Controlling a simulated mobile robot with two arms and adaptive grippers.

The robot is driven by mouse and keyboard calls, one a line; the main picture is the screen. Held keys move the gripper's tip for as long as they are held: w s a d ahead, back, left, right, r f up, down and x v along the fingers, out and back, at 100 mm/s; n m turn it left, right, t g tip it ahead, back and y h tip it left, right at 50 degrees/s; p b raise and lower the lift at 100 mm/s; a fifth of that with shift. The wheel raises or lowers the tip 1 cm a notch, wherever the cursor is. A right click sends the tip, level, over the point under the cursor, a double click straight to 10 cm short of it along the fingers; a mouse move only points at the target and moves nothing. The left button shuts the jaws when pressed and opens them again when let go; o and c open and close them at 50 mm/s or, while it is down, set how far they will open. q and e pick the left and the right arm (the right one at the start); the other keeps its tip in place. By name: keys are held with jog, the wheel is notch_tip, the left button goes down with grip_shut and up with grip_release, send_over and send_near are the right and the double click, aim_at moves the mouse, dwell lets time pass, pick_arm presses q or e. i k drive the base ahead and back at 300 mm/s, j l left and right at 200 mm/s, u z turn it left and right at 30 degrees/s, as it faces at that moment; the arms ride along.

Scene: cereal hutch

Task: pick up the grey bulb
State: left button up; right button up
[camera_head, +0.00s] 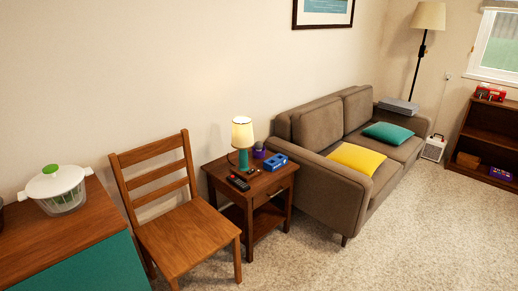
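I cannot make out a grey bulb for certain in the head view. Small items stand on the wooden side table (236,159) between the chair and the sofa. They include a lit lamp (242,136) with a teal base, a small dark purple-grey object (258,150) behind it, a blue box (275,162), and a dark remote-like object (238,182). A small reddish item (254,171) lies near the lamp base, too small to identify. Neither of my grippers is in view.
A wooden chair (190,237) stands left of the side table. A cabinet (90,223) with a salad spinner (56,189) is at the left. A brown sofa (330,188) with yellow (358,157) and teal cushions (388,135) stands right. Carpet (420,235) is clear in front.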

aim_at(258, 145)
jog(key=i+l, duration=0.2)
jog(key=i, duration=0.2)
jog(key=i+l, duration=0.2)
jog(key=i, duration=0.25)
jog(key=i+l, duration=0.15)
jog(key=i, duration=0.25)
jog(key=l+z, duration=0.05)
